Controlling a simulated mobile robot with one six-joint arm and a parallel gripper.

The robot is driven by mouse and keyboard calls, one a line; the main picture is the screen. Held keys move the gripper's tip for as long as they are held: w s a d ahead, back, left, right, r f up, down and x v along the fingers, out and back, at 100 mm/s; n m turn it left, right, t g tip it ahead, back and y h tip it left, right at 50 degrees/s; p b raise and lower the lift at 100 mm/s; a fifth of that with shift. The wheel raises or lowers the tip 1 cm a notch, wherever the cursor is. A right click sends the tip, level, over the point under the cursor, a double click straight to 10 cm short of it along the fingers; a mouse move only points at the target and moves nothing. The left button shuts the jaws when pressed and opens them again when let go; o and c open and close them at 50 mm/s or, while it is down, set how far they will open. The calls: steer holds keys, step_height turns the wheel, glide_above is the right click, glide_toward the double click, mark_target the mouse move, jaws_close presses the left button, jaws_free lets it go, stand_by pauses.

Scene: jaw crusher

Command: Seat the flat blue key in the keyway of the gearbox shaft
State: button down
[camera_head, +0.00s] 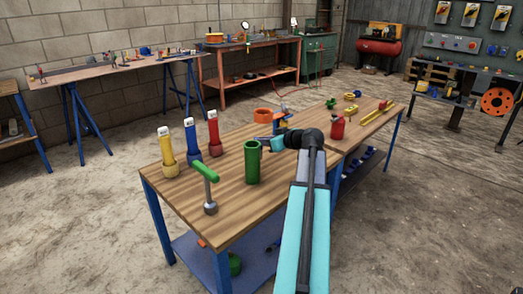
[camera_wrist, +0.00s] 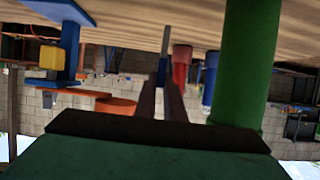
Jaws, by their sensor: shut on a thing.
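My gripper shows in the head view (camera_head: 266,142) over the middle of the near wooden table, reaching left from the dark wrist. In the wrist view my gripper (camera_wrist: 163,88) has its two grey fingers close together. A narrow blue piece, seemingly the flat blue key (camera_wrist: 162,70), stands between their tips. The wrist picture is upside down, with the tabletop along its upper edge. I cannot make out the gearbox shaft or its keyway for certain. The key is too small to tell in the head view.
A green cylinder (camera_head: 252,162) stands close to my gripper and fills the right of the wrist view (camera_wrist: 245,60). Yellow, blue and red bottles (camera_head: 190,142) and a green-handled tool (camera_head: 207,180) stand left. A blue stand (camera_head: 280,112) and orange ring (camera_head: 263,115) lie behind.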

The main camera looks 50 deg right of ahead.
steer(key=shift+f+b, duration=0.35)
steer(key=shift+f, duration=1.3)
steer(key=shift+f, duration=0.15)
steer(key=c, duration=1.8)
jaws_free()
steer(key=shift+c, duration=0.2)
steer(key=shift+r, duration=0.2)
steer(key=p+v, duration=0.2)
steer(key=v, duration=1)
steer(key=shift+o, duration=0.4)
